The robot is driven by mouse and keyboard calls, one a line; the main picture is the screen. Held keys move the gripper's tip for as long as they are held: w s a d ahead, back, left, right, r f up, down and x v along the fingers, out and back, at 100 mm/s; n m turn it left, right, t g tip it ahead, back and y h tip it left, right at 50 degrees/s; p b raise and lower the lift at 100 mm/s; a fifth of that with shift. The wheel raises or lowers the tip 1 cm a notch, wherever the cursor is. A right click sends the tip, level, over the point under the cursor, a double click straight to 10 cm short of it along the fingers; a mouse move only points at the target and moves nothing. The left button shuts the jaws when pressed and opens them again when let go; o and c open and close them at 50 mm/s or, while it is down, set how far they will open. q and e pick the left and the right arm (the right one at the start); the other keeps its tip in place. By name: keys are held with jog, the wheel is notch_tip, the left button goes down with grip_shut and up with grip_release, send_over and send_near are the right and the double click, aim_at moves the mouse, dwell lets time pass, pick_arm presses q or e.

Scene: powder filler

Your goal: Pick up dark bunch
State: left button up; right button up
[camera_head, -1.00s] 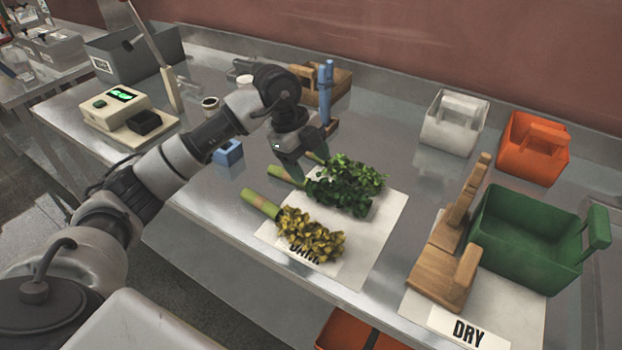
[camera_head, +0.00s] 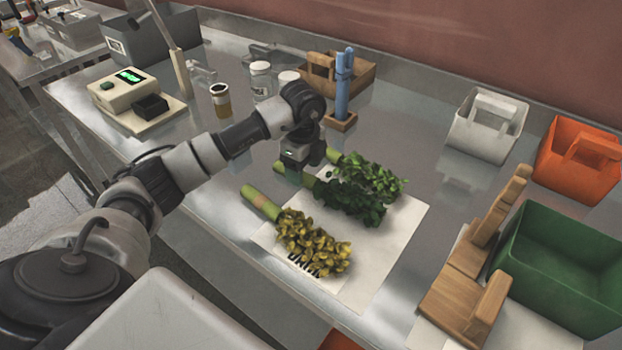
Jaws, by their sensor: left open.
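Three leafy bunches with thick pale-green stems lie side by side on a white sheet (camera_head: 392,252). The dark bunch (camera_head: 347,203), with deep green leaves, lies in the middle. A lighter green bunch (camera_head: 376,176) lies just behind it, their leaves overlapping. A yellow bunch (camera_head: 312,245) lies in front, partly over a printed label. My left gripper (camera_head: 303,176) is open, pointing down at the stem end of the dark bunch. Its fingers partly hide that stem; I cannot tell whether they touch it. My right gripper is not in view.
A wooden holder with blue tools (camera_head: 343,90) stands behind the bunches, and jars (camera_head: 261,80) stand behind my arm. A scale (camera_head: 135,98) is at left. White (camera_head: 487,126), orange (camera_head: 580,160) and green (camera_head: 560,265) bins and a wooden rack (camera_head: 470,285) are at right.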

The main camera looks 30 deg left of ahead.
pick_arm(q)
notch_tip(320, 180, down, 2)
jog(key=shift+f, duration=0.3)
jog(key=shift+c, duration=0.7)
jog(key=c, duration=0.9)
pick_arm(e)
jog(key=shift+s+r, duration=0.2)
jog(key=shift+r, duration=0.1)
